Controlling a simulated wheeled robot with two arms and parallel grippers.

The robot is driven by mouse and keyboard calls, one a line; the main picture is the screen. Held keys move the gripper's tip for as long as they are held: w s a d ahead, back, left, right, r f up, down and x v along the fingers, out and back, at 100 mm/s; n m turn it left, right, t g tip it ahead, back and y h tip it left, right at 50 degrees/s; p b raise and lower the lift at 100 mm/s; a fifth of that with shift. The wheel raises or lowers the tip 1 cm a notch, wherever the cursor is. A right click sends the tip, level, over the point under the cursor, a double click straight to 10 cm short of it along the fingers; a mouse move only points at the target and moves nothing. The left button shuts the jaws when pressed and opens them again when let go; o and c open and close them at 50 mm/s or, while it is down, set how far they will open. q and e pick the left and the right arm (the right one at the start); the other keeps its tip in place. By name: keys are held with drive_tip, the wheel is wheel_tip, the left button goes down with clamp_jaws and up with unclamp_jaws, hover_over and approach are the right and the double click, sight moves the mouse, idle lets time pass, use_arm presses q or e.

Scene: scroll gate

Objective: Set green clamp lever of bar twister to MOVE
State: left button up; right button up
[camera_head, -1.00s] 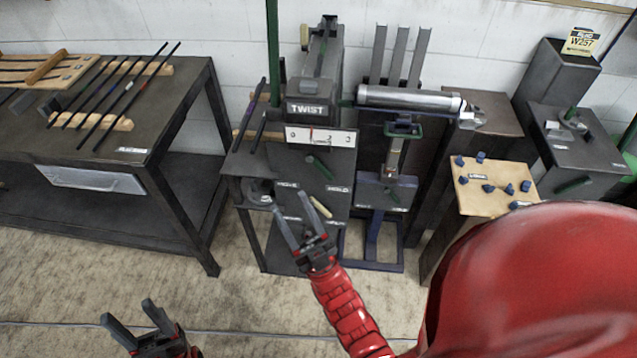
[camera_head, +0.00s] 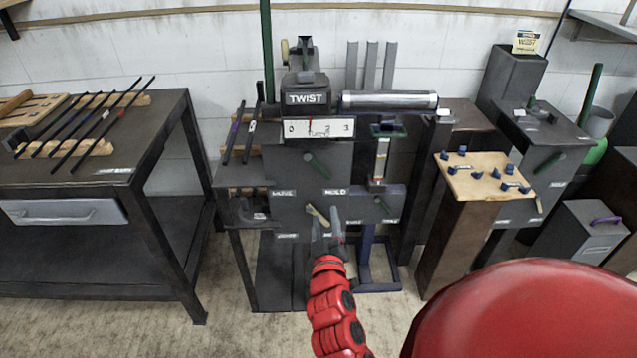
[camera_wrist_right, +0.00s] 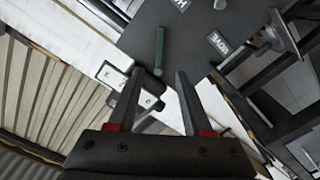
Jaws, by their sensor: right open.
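The bar twister (camera_head: 307,97), marked TWIST, stands at the middle of the head view. Its green clamp lever (camera_head: 319,166) is on the dark front panel below the white scale (camera_head: 317,129). The lever slants down to the right, its tip near the HOLD label (camera_head: 334,191); the MOVE label (camera_head: 283,193) is to the left. My right gripper (camera_head: 326,222) is open and empty in front of the panel, below the green lever. In the right wrist view a green lever (camera_wrist_right: 160,45) lies beyond the open fingertips (camera_wrist_right: 158,72), apart from them. My left gripper is out of view.
A bench with rods (camera_head: 80,180) stands left, a wooden-topped pedestal (camera_head: 455,180) right. Floor between bench and machine is clear.

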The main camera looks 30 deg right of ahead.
sight(321, 172)
drive_tip(key=p+x, duration=0.2)
drive_tip(key=x, duration=1.3)
drive_tip(key=shift+w+r, duration=0.1)
drive_tip(key=shift+x, duration=0.8)
drive_tip(key=shift+a, duration=0.1)
clamp_jaws()
